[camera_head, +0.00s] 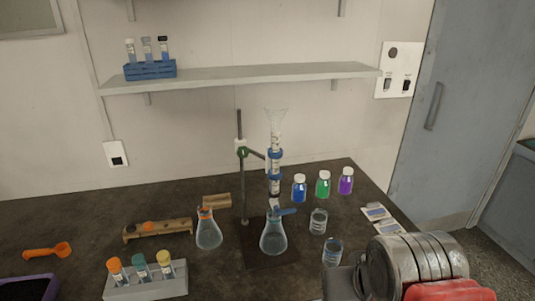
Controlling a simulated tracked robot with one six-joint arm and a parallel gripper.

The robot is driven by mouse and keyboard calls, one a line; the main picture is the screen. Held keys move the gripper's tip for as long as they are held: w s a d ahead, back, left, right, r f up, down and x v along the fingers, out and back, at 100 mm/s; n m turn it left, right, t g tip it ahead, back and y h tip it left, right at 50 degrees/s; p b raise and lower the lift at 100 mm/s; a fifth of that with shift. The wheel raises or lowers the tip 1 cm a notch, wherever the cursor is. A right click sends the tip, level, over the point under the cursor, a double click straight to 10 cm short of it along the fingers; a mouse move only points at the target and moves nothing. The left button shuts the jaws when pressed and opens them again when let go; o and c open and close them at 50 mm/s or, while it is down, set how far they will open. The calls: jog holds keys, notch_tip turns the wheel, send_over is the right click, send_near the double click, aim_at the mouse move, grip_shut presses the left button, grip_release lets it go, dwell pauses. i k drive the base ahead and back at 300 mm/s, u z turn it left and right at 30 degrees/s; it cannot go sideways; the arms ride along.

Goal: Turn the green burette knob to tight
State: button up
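A burette (275,165) stands upright in the middle of the table, held by a stand with a thin vertical rod (241,185). A funnel shape (276,120) tops the burette. A small green knob (242,151) sits where the clamp arm meets the rod, left of the burette. How tight it is cannot be told. A blue piece (285,211) shows low on the burette, just above a flask (273,237). My arm's metal and red links fill the lower right corner. My gripper's fingertips do not show.
Flask (208,234) stands left of the stand. Blue (299,188), green (323,184) and purple (346,181) bottles and glass beakers (318,222) stand to the right. A test-tube rack (150,288) is front left. A wall shelf (240,76) hangs above.

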aim_at(242, 152)
jog(key=z, duration=0.2)
jog(key=k, duration=1.15)
jog(key=u, duration=0.95)
jog(key=i, duration=1)
jog(key=u, duration=0.05)
